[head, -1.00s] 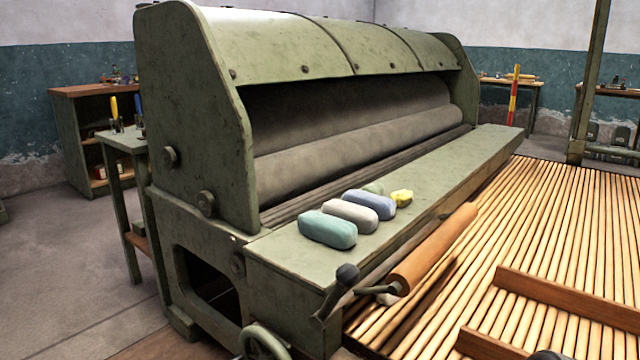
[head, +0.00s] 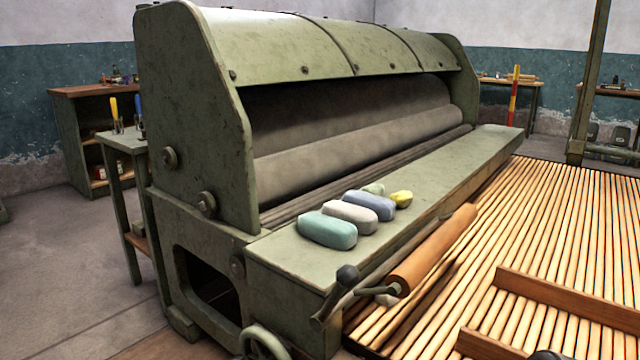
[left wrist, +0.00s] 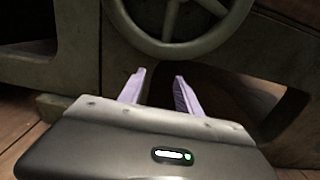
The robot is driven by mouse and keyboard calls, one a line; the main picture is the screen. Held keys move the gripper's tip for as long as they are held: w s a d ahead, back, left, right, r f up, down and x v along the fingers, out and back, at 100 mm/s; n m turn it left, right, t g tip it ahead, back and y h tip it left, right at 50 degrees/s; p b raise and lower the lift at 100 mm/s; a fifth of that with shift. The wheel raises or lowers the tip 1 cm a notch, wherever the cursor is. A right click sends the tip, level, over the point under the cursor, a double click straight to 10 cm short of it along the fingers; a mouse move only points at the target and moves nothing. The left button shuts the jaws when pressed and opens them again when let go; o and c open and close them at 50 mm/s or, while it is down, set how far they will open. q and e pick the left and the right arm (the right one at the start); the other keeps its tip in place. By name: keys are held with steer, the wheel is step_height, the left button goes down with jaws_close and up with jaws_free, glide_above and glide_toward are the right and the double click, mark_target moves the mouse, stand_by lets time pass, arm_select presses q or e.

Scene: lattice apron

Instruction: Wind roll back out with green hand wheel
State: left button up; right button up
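The green hand wheel (head: 262,344) is at the bottom of the head view, low on the near end of the big green machine (head: 190,130), partly cut off. In the left wrist view the wheel's rim (left wrist: 180,50) arcs across the top, just ahead of my fingers. My left gripper (left wrist: 158,88) shows two pale purple fingers apart with nothing between them, below the rim. The wide grey roll (head: 350,135) lies inside the machine's opening. A brown roller (head: 434,248) lies along the machine's front, beside a dark-knobbed crank (head: 345,278).
Several wrapped bundles, one of them teal (head: 327,230), lie on the machine's front ledge (head: 285,258). A slatted wooden apron (head: 560,230) with a brown crossbar (head: 565,300) fills the right. A small table (head: 125,145) stands left; the floor (head: 70,270) there is clear.

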arm_select(q)
steer(key=p+v, duration=0.3)
steer(key=v, duration=0.5)
stand_by(0.8)
